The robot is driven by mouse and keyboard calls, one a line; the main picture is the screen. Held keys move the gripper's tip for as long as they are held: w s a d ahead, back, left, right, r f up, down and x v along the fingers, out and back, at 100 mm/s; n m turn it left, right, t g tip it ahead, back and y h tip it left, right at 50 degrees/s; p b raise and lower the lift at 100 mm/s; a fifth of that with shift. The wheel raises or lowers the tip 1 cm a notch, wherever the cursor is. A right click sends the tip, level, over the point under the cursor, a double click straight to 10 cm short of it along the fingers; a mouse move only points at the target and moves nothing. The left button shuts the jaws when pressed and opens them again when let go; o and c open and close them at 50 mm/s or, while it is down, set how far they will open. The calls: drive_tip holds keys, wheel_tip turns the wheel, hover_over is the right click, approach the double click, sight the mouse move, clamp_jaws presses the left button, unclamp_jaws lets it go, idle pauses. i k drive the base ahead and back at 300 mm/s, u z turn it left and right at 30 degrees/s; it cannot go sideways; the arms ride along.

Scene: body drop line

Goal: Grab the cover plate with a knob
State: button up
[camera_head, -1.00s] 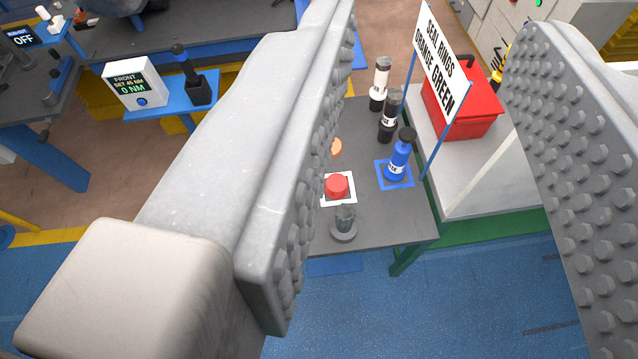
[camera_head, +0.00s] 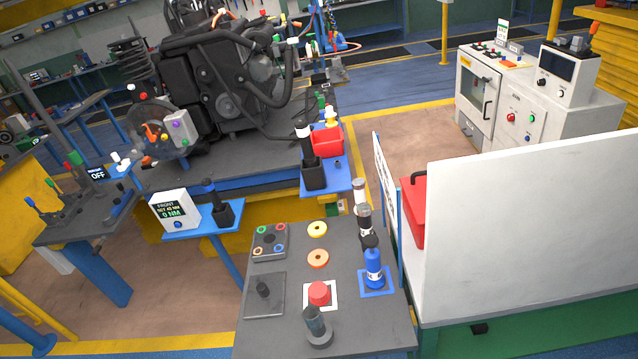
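The cover plate with a knob (camera_head: 265,304) looks like a flat dark grey square with a short black knob standing near its middle. It lies at the left side of the dark grey work table (camera_head: 380,326), near the lower middle of the view. Directly behind it sits a dark block with several coloured rings (camera_head: 269,241). Nothing covers the plate. My gripper is out of view, so its opening and its place relative to the plate cannot be seen.
Right of the plate are a red knob on a white square (camera_head: 319,293), a dark upright cylinder (camera_head: 316,325), an orange ring (camera_head: 318,259), a yellow ring (camera_head: 317,229) and a blue bottle (camera_head: 373,268). A white panel (camera_head: 530,225) stands right. A torque display (camera_head: 174,210) stands left.

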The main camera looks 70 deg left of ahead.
sight(265, 296)
drive_tip(key=z, duration=0.7)
drive_tip(key=k, duration=1.75)
drive_tip(key=u, duration=2.05)
drive_tip(key=i, duration=1)
